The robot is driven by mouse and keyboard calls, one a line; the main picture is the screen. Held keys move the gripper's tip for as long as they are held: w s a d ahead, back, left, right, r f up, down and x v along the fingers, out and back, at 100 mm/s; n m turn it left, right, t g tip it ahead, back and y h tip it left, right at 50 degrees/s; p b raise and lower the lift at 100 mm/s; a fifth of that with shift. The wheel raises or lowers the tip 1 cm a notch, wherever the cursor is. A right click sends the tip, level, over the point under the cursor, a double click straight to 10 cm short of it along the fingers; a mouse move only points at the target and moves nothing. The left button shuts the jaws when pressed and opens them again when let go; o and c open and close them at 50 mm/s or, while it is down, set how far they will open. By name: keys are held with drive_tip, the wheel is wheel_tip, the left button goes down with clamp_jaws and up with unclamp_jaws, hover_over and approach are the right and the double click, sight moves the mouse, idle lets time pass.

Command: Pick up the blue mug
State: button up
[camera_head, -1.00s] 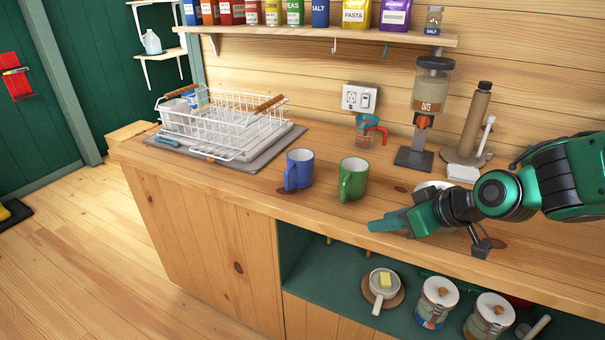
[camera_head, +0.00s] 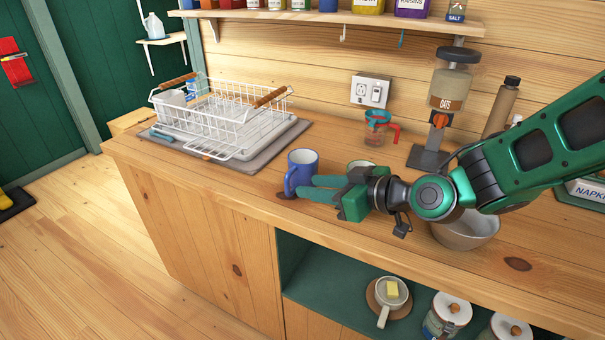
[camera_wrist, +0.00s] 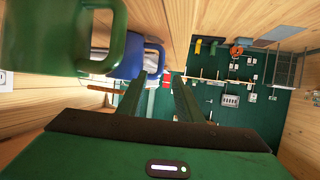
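The blue mug (camera_head: 303,161) stands upright on the wooden counter, its handle toward the front left. My gripper (camera_head: 305,187) is open and empty, pointing left at counter height, with its fingertips close to the mug's lower front and handle. In the wrist view the two fingers (camera_wrist: 159,76) are spread. The blue mug (camera_wrist: 128,62) shows beyond the left finger, and its handle reaches into the gap between the fingertips as seen there. I cannot tell whether a finger touches the mug.
A green mug (camera_head: 361,164) stands just behind my gripper, mostly hidden in the head view; it also looms close in the wrist view (camera_wrist: 50,40). A white dish rack (camera_head: 215,128) is at the left. A bowl (camera_head: 463,236) sits under my arm. A measuring cup (camera_head: 377,130) stands behind.

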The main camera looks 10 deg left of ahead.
sight(288, 195)
drive_tip(key=x, duration=0.9)
drive_tip(key=shift+w+a+f, duration=0.1)
drive_tip(key=shift+w+a, duration=0.1)
clamp_jaws()
